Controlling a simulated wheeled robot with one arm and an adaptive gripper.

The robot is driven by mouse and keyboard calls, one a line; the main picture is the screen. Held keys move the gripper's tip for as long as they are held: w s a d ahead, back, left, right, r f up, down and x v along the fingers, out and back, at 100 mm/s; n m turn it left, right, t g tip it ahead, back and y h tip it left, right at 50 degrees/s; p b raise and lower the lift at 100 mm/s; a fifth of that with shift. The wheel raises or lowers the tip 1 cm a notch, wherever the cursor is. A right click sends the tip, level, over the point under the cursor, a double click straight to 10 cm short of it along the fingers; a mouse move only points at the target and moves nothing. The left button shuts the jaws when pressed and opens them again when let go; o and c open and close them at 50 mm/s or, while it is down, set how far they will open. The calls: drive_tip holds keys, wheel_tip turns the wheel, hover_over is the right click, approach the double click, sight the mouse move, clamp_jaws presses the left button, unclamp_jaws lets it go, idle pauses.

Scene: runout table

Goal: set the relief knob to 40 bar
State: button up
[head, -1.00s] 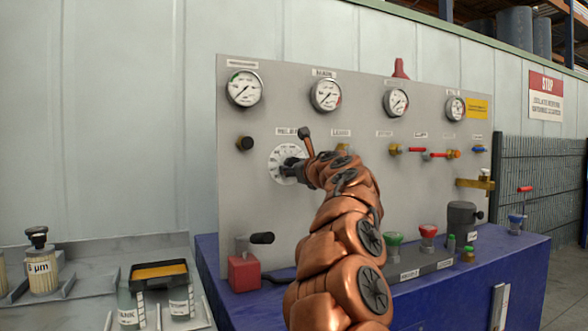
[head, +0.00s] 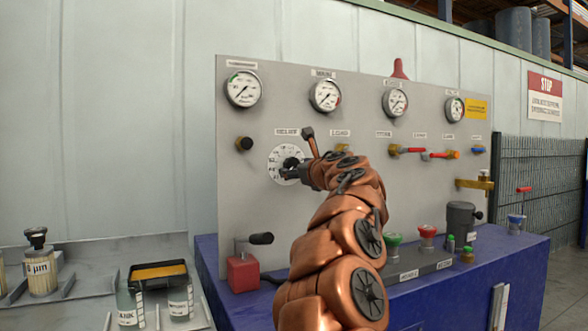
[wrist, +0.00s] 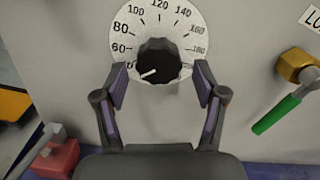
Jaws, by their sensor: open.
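The relief knob (wrist: 160,60) is a dark round knob on a white dial (wrist: 140,22) with black numbers. Its white pointer line slants to the lower left, below the 60 mark. The lowest numbers on the left are partly hidden by a finger, so I cannot read the exact setting. My gripper (wrist: 161,77) is open, with one finger on each side of the knob's lower part. I cannot tell whether either finger touches it. In the head view, my gripper (head: 296,173) is at the dial (head: 274,161) on the grey panel.
A brass fitting with a green lever (wrist: 284,112) is to the right in the wrist view. A red block with a black handle (head: 243,272) stands below the dial. Gauges (head: 243,89) line the panel top. Coloured valves (head: 427,237) stand on the blue bench at right.

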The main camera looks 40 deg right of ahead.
drive_tip(key=v, duration=0.9)
drive_tip(key=shift+s+a, duration=0.25)
drive_tip(key=shift+s, duration=0.1)
drive_tip(key=shift+r, duration=0.1)
wheel_tip(320, 180, up, 12)
drive_tip(key=s+m+g+h+p, duration=0.1)
drive_tip(key=s+m+h+p, duration=0.2)
drive_tip(key=m+h+p, duration=0.95)
drive_tip(key=s+a+f+m+g+y+p, duration=0.3)
drive_tip(key=a+f+m+g+y+p, duration=0.25)
drive_tip(key=a+f+m, duration=0.4)
drive_tip(key=s+a+f+m+g+y+p, duration=0.2)
drive_tip(key=a+f+m+g+y+p, duration=0.35)
drive_tip(key=f+m, duration=0.6)
drive_tip(key=s+a+f+m+g+y+p, duration=0.1)
drive_tip(key=s+a+f+g+y+p, duration=0.1)
drive_tip(key=s+a, duration=0.7)
drive_tip(key=s+a+f+m+g+y+p, duration=0.1)
drive_tip(key=s+a+f+g+y+p, duration=0.2)
drive_tip(key=s+a, duration=0.7)
drive_tip(key=a+f+g+y, duration=0.1)
drive_tip(key=a+f+y, duration=0.1)
drive_tip(key=a, duration=0.4)
drive_tip(key=shift+s+f+g+p, duration=0.3)
drive_tip(key=shift+f+g+p, duration=0.1)
drive_tip(key=shift+f, duration=0.15)
